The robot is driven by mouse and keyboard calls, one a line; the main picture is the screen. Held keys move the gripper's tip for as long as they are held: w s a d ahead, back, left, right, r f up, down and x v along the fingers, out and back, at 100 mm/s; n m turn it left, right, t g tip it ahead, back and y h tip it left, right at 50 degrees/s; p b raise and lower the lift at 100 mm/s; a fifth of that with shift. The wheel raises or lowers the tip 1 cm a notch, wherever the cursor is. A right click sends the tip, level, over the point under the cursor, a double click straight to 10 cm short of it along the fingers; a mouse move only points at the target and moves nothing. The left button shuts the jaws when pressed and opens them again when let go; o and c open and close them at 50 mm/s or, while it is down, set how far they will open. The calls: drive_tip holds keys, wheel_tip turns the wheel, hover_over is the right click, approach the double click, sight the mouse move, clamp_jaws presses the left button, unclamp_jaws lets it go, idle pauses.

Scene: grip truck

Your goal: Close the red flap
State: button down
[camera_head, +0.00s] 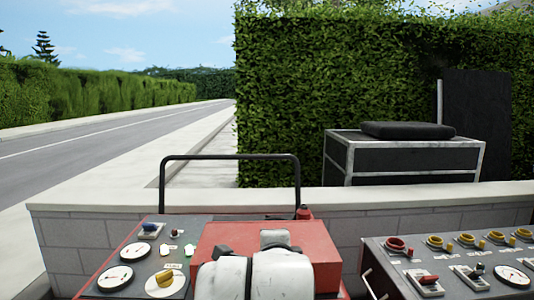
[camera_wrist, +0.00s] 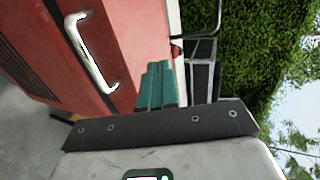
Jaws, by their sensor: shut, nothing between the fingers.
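In the wrist view a red panel (camera_wrist: 125,35) with a silver handle (camera_wrist: 90,50) fills the upper left. It appears to be the red flap, but I cannot tell how far it stands open. My gripper (camera_wrist: 160,68) shows as two teal fingers side by side, shut and empty. The fingers overlap the red panel's edge in the picture; contact cannot be told. In the head view a red surface (camera_head: 322,246) lies behind my white arm, which hides its middle and my gripper.
In the head view a control panel (camera_head: 125,262) with gauges is at left and another (camera_head: 455,262) at right. A black rail (camera_head: 230,157) rises behind the red surface. A low block wall (camera_head: 400,200) crosses behind, with a black crate (camera_head: 415,160) and hedge beyond.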

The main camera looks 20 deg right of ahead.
wheel_tip(320, 180, down, 11)
drive_tip(key=s+t+b, duration=0.1)
drive_tip(key=b, duration=1)
drive_tip(key=shift+s+a+f+t+h, duration=0.15)
drive_tip(key=shift+a+t+h, duration=0.05)
drive_tip(key=shift+t+h, duration=0.1)
